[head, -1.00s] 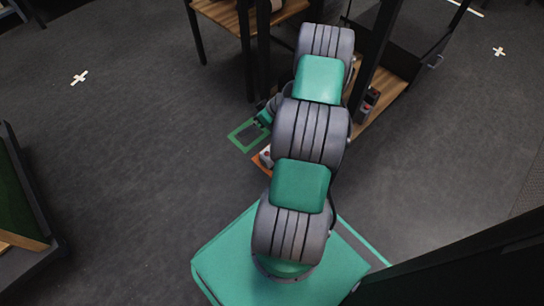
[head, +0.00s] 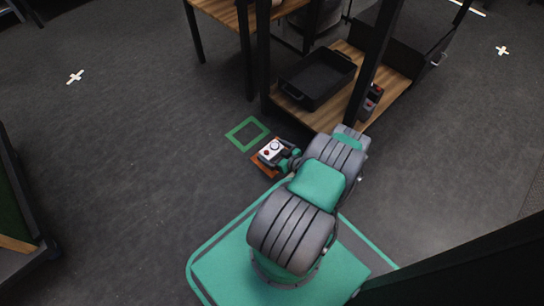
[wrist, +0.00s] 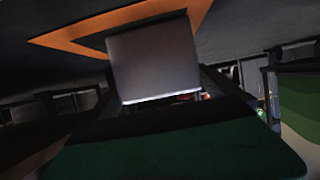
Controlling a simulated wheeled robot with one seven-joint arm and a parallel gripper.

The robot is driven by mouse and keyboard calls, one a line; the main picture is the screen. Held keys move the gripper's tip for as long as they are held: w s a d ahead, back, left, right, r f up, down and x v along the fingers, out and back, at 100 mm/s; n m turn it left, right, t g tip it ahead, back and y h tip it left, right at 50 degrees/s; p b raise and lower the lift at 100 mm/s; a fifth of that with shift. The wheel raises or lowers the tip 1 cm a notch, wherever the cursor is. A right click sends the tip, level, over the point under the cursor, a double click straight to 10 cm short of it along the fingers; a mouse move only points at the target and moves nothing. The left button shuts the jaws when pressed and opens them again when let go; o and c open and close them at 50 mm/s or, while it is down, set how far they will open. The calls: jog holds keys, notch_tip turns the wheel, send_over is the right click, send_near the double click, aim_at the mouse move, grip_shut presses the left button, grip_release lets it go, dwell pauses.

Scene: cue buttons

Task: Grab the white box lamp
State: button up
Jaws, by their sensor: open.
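The white box lamp (head: 268,151) is a small white box with a dark round part and red spots on top. It stands low inside the orange square (head: 261,168) in the head view. My gripper (head: 286,158) is close beside its right side, and whether they touch is hard to tell. My gripper is open; its fingers are small and partly hidden by my arm in the head view. In the wrist view, the box (wrist: 153,60) shows as a pale grey face straight ahead, with the orange square's edge (wrist: 110,25) behind it.
A green square outline (head: 247,133) lies on the floor just beyond the box. A wooden shelf (head: 345,57) holds a black tray (head: 316,78) and a dark device with red parts (head: 371,100). Black posts stand behind. Open floor lies to the left.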

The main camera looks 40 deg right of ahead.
jog(key=shift+w, duration=0.25)
jog(key=c, duration=1.7)
